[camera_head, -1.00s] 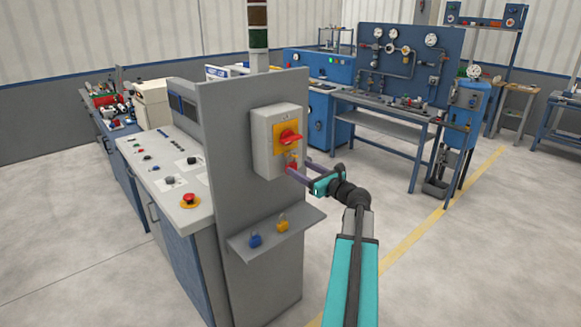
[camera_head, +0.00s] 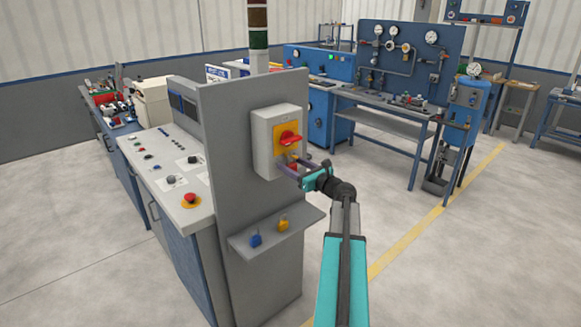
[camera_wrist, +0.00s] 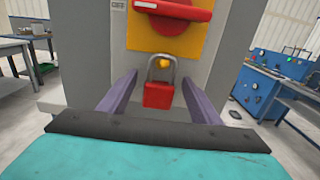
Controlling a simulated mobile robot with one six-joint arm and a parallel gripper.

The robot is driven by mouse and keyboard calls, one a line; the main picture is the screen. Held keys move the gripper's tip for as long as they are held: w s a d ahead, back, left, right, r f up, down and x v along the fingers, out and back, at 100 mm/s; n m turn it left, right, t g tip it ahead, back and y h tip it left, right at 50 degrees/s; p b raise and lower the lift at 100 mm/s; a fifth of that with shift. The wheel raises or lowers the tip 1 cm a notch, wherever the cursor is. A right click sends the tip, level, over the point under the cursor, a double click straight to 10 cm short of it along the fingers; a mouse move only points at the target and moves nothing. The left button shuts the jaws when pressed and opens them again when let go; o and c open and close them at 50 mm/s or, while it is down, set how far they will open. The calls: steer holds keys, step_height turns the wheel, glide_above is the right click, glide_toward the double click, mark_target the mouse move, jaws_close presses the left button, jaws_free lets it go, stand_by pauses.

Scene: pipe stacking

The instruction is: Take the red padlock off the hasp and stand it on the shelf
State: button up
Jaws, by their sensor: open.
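The red padlock (camera_wrist: 158,95) hangs by its grey shackle from the hasp (camera_wrist: 163,63), below the red rotary switch (camera_wrist: 172,10) on its yellow plate. In the head view the padlock (camera_head: 293,166) is small and partly hidden by my gripper. My gripper (camera_head: 283,162) is open, with its two purple fingers on either side of the padlock; in the wrist view (camera_wrist: 158,85) gaps show between the padlock body and both fingers. The grey shelf (camera_head: 298,216) juts from the panel below and holds a blue padlock (camera_head: 256,240) and a yellow padlock (camera_head: 283,224).
The grey switch box (camera_head: 262,146) sits on the upright grey panel (camera_head: 225,130). A sloped control console (camera_head: 160,175) with buttons stands left of the panel. A blue bench with gauges (camera_head: 410,60) stands behind. The floor right of the panel is clear.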

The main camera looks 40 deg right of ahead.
stand_by(0.5)
steer(key=c, duration=1.2)
steer(key=shift+r, duration=0.1)
steer(key=shift+r+b, duration=0.45)
steer(key=shift+r, duration=0.15)
steer(key=s+a+b, duration=0.1)
steer(key=s+b, duration=0.3)
steer(key=s, duration=1.4)
steer(key=shift+a, duration=0.15)
steer(key=shift+f, duration=0.1)
steer(key=shift+s, duration=0.2)
steer(key=s+p, duration=0.2)
steer(key=s, duration=0.5)
steer(key=shift+a, duration=0.3)
stand_by(0.6)
